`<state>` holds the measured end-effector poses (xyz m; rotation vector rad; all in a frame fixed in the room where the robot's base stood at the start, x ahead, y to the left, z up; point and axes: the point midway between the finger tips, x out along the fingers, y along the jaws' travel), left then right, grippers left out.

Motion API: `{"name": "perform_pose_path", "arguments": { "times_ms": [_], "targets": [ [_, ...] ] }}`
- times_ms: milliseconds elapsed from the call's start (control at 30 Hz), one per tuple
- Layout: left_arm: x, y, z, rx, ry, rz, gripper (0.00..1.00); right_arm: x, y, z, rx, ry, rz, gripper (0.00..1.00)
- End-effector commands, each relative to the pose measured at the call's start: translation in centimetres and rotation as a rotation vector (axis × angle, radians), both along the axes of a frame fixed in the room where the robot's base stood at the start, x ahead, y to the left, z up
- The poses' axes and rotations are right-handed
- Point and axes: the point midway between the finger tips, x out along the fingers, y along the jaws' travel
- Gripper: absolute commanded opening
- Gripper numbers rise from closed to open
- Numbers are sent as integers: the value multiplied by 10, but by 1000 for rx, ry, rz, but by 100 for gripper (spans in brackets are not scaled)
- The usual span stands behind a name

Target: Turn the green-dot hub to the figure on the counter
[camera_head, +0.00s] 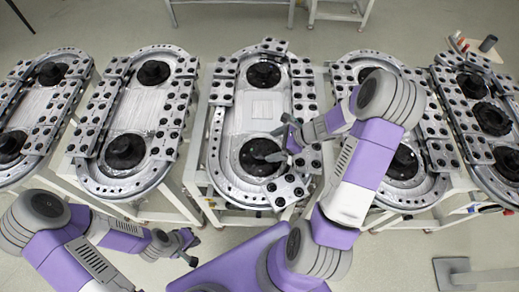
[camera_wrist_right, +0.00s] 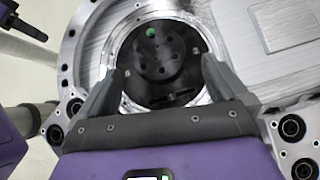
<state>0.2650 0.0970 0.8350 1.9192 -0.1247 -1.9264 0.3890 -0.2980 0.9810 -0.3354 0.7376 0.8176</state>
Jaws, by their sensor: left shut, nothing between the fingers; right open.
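The green-dot hub (camera_wrist_right: 162,58) is a black disc with a ring of holes, set in the near end of the middle ring track (camera_head: 216,152). Its green dot (camera_wrist_right: 151,33) is at the top of the disc in the right wrist view. In the head view the hub (camera_head: 256,160) is partly covered by my right gripper (camera_head: 275,140). That gripper is open, with its fingers (camera_wrist_right: 160,75) on either side of the hub; I cannot tell whether they touch it. My left gripper (camera_head: 192,247) is shut and empty, low and left of the middle track. I cannot make out a counter or its figure.
A second black hub (camera_head: 263,75) sits at the far end of the middle track. Similar tracks stand to the left (camera_head: 130,92) and right, with narrow gaps between. Small cylinders (camera_head: 487,43) stand at the far right. A grey stand (camera_head: 452,272) is at lower right.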

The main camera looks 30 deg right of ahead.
Motion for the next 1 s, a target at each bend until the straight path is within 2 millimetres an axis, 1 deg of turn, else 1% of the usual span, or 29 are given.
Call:
{"name": "perform_pose_path", "arguments": {
  "times_ms": [200,400,533,800,967,1000],
  "targets": [
    [-1,0,-6,0,1,0,0,14,19,-25,2,2,3,100],
    [0,0,-10,0,1,0,0,27,32,-43,0,2,1,100],
    [0,0,-11,0,1,0,0,30,37,-48,0,1,2,100],
    [0,0,-11,0,1,0,0,31,37,-48,-2,1,1,100],
    [0,0,-11,0,1,0,0,31,37,-48,-2,1,1,76],
    [0,0,-11,0,1,0,0,31,37,-48,-2,1,1,69]
  ]
}}
